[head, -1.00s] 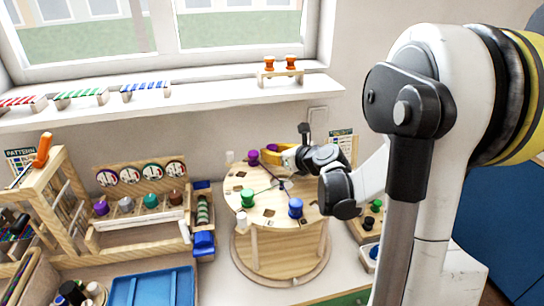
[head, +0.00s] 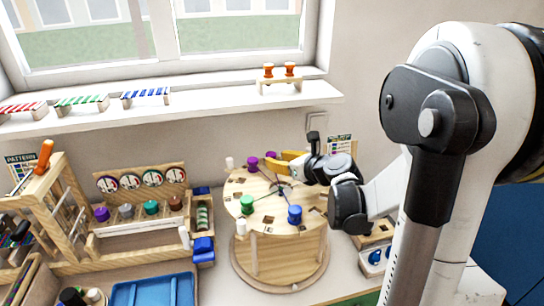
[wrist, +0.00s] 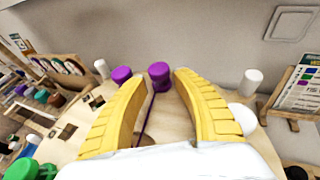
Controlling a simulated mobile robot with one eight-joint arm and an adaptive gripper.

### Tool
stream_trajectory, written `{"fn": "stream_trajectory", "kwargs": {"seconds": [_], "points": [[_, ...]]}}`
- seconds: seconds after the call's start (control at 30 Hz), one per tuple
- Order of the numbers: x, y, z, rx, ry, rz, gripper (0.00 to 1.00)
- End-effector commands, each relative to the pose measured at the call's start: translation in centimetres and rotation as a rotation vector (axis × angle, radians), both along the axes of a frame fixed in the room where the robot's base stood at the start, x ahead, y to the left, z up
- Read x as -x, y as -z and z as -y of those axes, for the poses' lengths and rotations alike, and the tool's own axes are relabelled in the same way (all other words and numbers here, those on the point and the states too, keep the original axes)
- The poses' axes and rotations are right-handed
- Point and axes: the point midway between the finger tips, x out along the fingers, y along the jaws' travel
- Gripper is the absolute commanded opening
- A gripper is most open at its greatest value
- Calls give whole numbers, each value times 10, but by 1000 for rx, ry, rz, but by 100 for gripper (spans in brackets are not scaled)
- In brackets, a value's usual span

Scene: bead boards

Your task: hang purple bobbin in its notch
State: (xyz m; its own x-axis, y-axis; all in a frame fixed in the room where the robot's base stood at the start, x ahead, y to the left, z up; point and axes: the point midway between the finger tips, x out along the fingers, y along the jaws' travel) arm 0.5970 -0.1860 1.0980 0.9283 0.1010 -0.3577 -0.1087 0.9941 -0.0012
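Two purple bobbins stand side by side at the far rim of the round wooden board (head: 270,182). The right one (wrist: 159,71) shows in the wrist view between and just beyond my yellow fingertips, with a purple thread running from it towards me. It also shows in the head view (head: 271,156). The left one (wrist: 121,75) stands just outside my left finger, also in the head view (head: 252,163). My gripper (wrist: 160,80) is open, with visible gaps beside the right bobbin. The notch under that bobbin is hidden, so I cannot tell how it is seated.
The board also carries a green bobbin (head: 247,204), a blue bobbin (head: 295,214) and white pegs. A wooden rack (head: 138,228) holding several bobbins stands left. A pattern card (head: 340,144) stands behind on the right. The wall is close behind the board.

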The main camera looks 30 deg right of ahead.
Motion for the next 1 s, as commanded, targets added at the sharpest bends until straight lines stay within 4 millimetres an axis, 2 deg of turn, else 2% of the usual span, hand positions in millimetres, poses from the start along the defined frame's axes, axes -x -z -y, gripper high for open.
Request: {"fn": "stream_trajectory", "kwargs": {"seconds": [0.1,0.3,0.43,0.53,0.57,0.67,0.7,0.77,0.9,1.0], "points": [[28,-14,4,0,5,0,34],[62,-26,8,-1,4,0,34],[73,-29,7,9,-5,-2,34],[77,-30,-12,121,-75,-24,34],[78,-30,-22,189,-117,-36,34],[91,-27,-69,527,-339,-82,34],[99,-26,-89,689,-452,-95,34],[113,-24,-114,928,-623,-104,34],[158,-20,-161,1497,-1065,-73,34],[192,-19,-180,1890,-1391,-9,34]]}}
